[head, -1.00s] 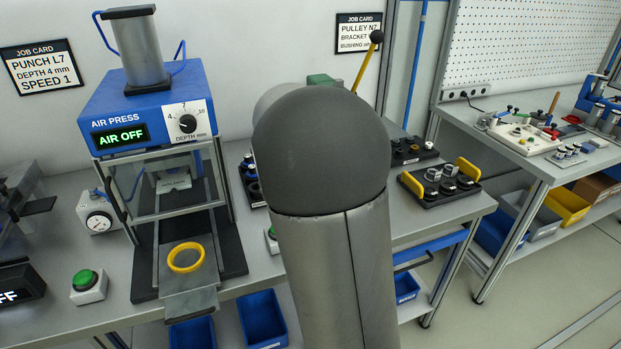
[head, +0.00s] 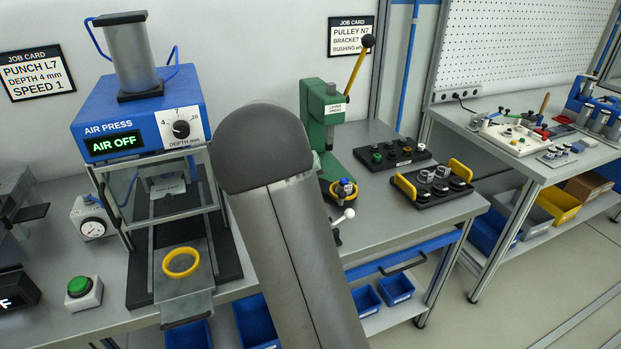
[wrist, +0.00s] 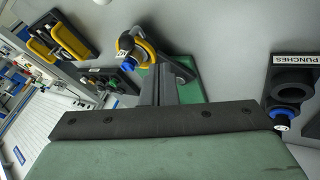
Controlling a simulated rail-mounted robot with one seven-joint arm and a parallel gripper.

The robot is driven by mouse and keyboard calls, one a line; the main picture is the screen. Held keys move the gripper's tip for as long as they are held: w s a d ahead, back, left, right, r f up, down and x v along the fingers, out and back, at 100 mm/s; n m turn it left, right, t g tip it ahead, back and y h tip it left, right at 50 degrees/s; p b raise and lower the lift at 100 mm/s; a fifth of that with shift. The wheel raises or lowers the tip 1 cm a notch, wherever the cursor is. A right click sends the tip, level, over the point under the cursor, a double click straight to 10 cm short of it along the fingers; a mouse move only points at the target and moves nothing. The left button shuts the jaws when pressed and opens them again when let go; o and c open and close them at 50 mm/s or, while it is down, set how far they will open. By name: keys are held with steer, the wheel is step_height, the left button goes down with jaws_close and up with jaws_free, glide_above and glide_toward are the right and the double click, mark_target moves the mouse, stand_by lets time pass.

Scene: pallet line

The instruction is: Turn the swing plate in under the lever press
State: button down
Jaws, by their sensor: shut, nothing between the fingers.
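The green lever press (head: 317,118) stands right of my arm in the head view, its yellow lever (head: 357,68) raised. The swing plate's yellow-rimmed seat (head: 333,198) shows low at its front, with a blue-and-metal part (head: 345,187) on it. A white ball knob (head: 347,214) is just below. The wrist view shows the yellow rim (wrist: 148,47) and part of the green base (wrist: 190,83). My gripper (wrist: 160,72) is shut and empty, its fingers over the base; whether they touch the plate is unclear.
The air press (head: 140,118), reading AIR OFF, stands left of my arm, with a yellow ring on its slide. A black tray with yellow handles (head: 433,188) lies right of the lever press. In the wrist view the PUNCHES rack (wrist: 296,75) is at right.

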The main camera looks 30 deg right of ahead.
steer(key=d+f, duration=0.1)
steer(key=d, duration=0.1)
steer(key=d+f+p, duration=0.1)
steer(key=d+f, duration=0.1)
steer(key=d+f+p, duration=0.1)
steer(key=d+f, duration=0.1)
steer(key=shift+s+d+f, duration=0.2)
steer(key=shift+d+f, duration=0.05)
steer(key=shift+s+d, duration=0.1)
steer(key=shift+d, duration=0.05)
steer(key=shift+d, duration=0.1)
